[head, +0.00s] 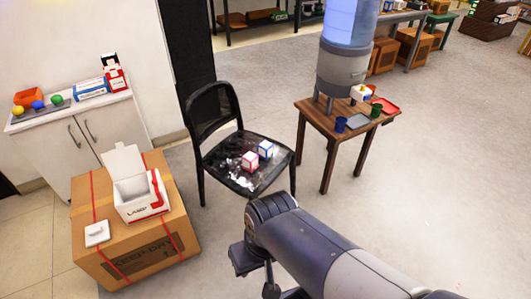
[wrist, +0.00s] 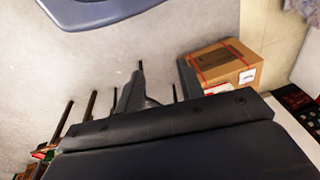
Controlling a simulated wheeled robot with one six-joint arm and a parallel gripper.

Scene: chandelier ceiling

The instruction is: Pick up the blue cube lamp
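The blue cube lamp (head: 266,149) is a small white cube with blue edges. It sits on the seat of a black chair (head: 213,152) in the head view, toward the right back of the seat. A similar white cube with red edges (head: 249,161) sits close beside it, to the left and nearer. My arm reaches up from the bottom of the head view and ends in front of the chair, apart from the cubes. A dark slab, apparently part of my own arm, fills the bottom of the wrist view. My gripper's fingertips cannot be made out, and neither cube can be made out there.
A cardboard box (head: 150,250) with an open white lamp box (head: 139,197) stands left of the chair; the cardboard box also shows in the wrist view (wrist: 225,70). A wooden side table (head: 335,124) with cups stands right. A white cabinet (head: 75,140) is at left. Floor at right is clear.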

